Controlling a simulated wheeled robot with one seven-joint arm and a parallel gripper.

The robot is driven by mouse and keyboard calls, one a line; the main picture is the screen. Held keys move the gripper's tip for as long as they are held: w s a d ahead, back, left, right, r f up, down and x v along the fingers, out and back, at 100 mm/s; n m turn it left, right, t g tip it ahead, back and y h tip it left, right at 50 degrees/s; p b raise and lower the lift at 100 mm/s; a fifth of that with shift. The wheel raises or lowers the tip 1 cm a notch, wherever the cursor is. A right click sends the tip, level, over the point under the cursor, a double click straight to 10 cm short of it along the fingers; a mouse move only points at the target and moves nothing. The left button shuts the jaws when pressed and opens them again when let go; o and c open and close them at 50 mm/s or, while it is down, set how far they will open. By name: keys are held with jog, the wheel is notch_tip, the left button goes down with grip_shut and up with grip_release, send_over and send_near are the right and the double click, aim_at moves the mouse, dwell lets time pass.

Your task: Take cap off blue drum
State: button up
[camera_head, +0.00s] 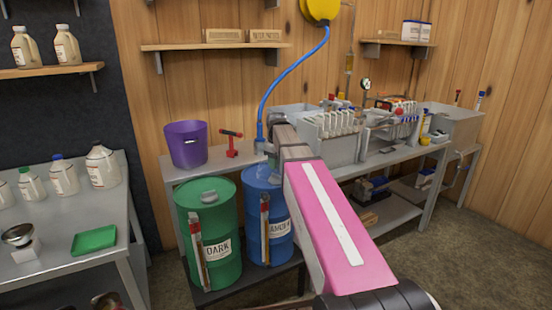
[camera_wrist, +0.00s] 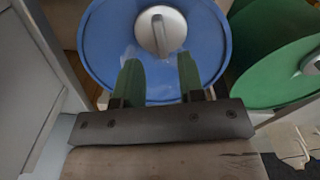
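The blue drum (camera_head: 260,195) stands on a low shelf under the bench, its label partly hidden by my arm. In the wrist view, the blue drum's top (camera_wrist: 105,40) fills the upper middle. Its round grey cap (camera_wrist: 161,31), with a raised grip bar, sits in the lid. My gripper (camera_wrist: 160,63) is open and empty, its two green fingers apart over the lid, on the near side of the cap in that picture. The height between fingertips and cap is hard to tell. In the head view, my arm hides the cap and most of the gripper.
A green drum (camera_head: 220,252) labelled DARK stands close beside the blue one, with its own grey cap (camera_head: 209,197). Above are a bench with a purple bucket (camera_head: 187,152), a red tool (camera_head: 230,143) and a blue hose (camera_head: 277,78). A side table (camera_head: 75,262) stands left.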

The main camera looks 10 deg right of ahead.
aim_at(276, 175)
notch_tip(276, 175, down, 6)
jog(key=shift+r, duration=0.15)
jog(key=shift+s+f, duration=0.2)
jog(key=shift+f, duration=0.35)
jog(key=c, duration=0.6)
jog(key=shift+r, duration=0.1)
jog(key=shift+c, duration=0.2)
jog(key=shift+r, duration=0.1)
jog(key=shift+w+r, duration=0.2)
jog(key=shift+r, duration=2.2)
grip_shut()
